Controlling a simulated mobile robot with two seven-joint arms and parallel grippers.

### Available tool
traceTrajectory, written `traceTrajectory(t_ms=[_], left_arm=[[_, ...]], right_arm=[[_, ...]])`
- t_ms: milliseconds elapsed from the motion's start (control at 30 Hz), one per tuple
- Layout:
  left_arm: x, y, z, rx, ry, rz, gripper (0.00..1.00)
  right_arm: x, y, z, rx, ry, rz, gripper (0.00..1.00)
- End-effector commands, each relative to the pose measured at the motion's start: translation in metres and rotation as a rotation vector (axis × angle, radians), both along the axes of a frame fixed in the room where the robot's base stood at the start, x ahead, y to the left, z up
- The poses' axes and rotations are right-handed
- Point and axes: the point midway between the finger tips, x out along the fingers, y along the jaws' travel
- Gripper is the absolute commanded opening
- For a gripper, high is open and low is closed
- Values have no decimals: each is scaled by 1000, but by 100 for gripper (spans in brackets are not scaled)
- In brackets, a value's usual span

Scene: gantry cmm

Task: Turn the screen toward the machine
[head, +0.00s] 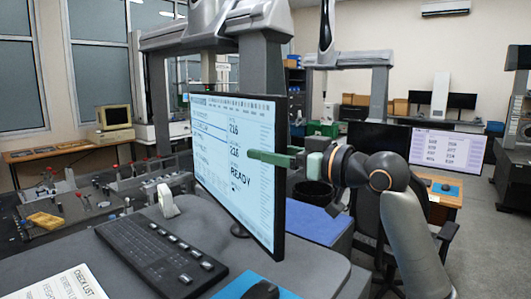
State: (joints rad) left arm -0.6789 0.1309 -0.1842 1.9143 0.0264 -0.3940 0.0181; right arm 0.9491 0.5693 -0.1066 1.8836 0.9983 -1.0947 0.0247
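The screen (210,140) is a large flat monitor on a short stand on the grey console. Its lit face shows numbers and the word READY and is angled toward me and to the left. My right gripper (268,158) comes in from the right at the screen's right edge. One green finger lies across the front of the screen near that edge; whether it touches is unclear. The other finger does not show clearly, so the gap cannot be judged. The machine (263,65), a grey gantry, stands behind the screen. My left gripper is not in view.
A keyboard (160,255), a mouse (262,290) on a blue mat and a checklist sheet (62,285) lie on the console (300,272). A fixture table (85,208) with a yellow block stands at left. A second monitor (448,149) and a chair are at right.

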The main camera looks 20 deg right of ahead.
Motion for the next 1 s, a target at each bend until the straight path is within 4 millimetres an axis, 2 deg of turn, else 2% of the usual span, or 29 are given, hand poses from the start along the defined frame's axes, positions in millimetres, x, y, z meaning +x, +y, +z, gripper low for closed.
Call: traceTrajectory(t_ms=[300,500,700,1000], left_arm=[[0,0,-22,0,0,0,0],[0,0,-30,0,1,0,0],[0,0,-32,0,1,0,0],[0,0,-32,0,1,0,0]], right_arm=[[-59,-34,-3,-5,-3,-4,57],[-87,-51,-2,-1,-2,-2,57],[-99,-56,1,0,-4,1,57],[-99,-56,1,1,-3,2,57]])
